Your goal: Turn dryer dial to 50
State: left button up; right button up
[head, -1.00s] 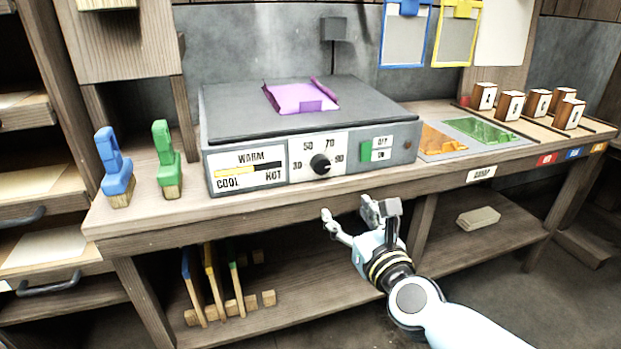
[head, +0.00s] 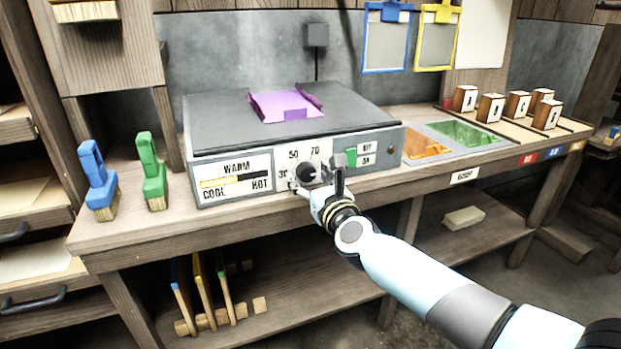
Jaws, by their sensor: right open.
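The grey dryer (head: 220,125) stands on the bench with a flat dark top. Its black dial (head: 306,173) sits on a white plate on the front, with 30, 50 and 70 printed around it; the 90 is hidden behind my right gripper. I cannot tell where the dial's mark points now. My right gripper (head: 317,180) is open at the dial, with one finger to the left of it and one to the right. I cannot tell whether the fingers touch it. My left gripper is not in view.
A purple piece (head: 286,105) lies on the dryer's top. A green switch (head: 351,157) is just right of the gripper. Blue (head: 97,175) and green (head: 151,168) brushes stand on the bench at left. Orange (head: 424,145) and green (head: 465,133) sheets lie to the right.

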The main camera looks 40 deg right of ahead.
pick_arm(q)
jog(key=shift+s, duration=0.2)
pick_arm(e)
jog(key=shift+c, duration=1.3)
jog(key=c, duration=0.9)
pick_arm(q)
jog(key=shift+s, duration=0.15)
